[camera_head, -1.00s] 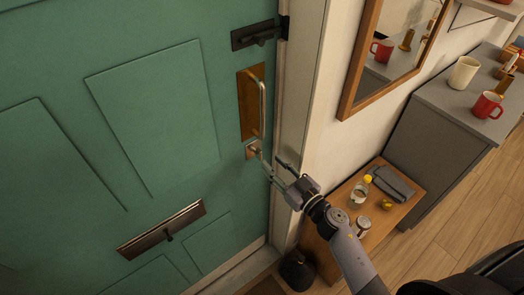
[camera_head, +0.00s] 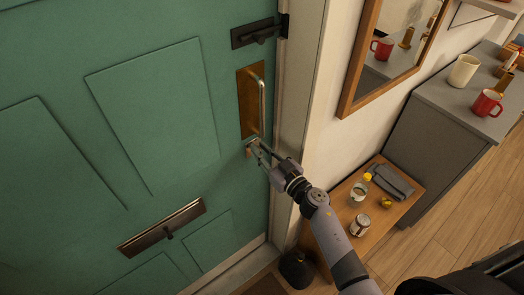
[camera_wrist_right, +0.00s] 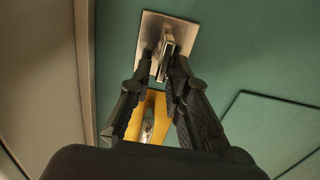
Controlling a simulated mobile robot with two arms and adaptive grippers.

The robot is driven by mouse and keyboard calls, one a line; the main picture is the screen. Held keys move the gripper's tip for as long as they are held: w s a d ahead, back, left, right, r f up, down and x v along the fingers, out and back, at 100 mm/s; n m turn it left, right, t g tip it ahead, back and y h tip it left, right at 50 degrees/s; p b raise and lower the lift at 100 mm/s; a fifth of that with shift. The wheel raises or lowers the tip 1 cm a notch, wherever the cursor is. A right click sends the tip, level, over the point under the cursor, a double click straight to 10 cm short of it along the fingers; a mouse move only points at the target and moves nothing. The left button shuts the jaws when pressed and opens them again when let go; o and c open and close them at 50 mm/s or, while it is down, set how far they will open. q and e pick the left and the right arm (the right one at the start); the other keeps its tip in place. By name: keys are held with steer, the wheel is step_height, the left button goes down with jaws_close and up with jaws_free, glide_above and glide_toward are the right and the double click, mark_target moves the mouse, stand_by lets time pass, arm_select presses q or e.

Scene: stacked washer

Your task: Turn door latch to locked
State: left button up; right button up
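The green door (camera_head: 150,120) carries a small metal door latch (camera_head: 249,149), just below the brass plate of the pull handle (camera_head: 262,105). In the right wrist view the latch's square plate (camera_wrist_right: 184,32) shows with its turn piece (camera_wrist_right: 166,48) standing out from it. My right gripper (camera_head: 259,153) is at the latch. Its fingertips, in the wrist view (camera_wrist_right: 160,68), are apart on either side of the turn piece; the right one looks closer, and contact is unclear. The fingers partly hide the latch. My left gripper is in no view.
A dark bolt (camera_head: 258,34) sits above the handle and a letter slot (camera_head: 162,228) lower on the door. The door frame (camera_head: 296,110) is close right of my gripper. A small wooden table (camera_head: 338,220) holds a bottle and a jar.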

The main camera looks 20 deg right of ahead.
jaws_close()
steer(key=shift+n, duration=0.3)
steer(key=n+b, duration=0.1)
steer(key=n, duration=0.3)
steer(key=a+n, duration=0.1)
steer(key=n, duration=0.3)
steer(key=f+n+b, duration=0.1)
steer(key=n, duration=0.3)
steer(key=shift+s+a+f+n+b, duration=0.1)
steer(key=shift+s+a+n+b, duration=0.15)
steer(key=shift+n+b, duration=0.15)
steer(key=shift+f+n+b, duration=0.2)
steer(key=shift+n+b, duration=0.65)
steer(key=shift+n, duration=1.35)
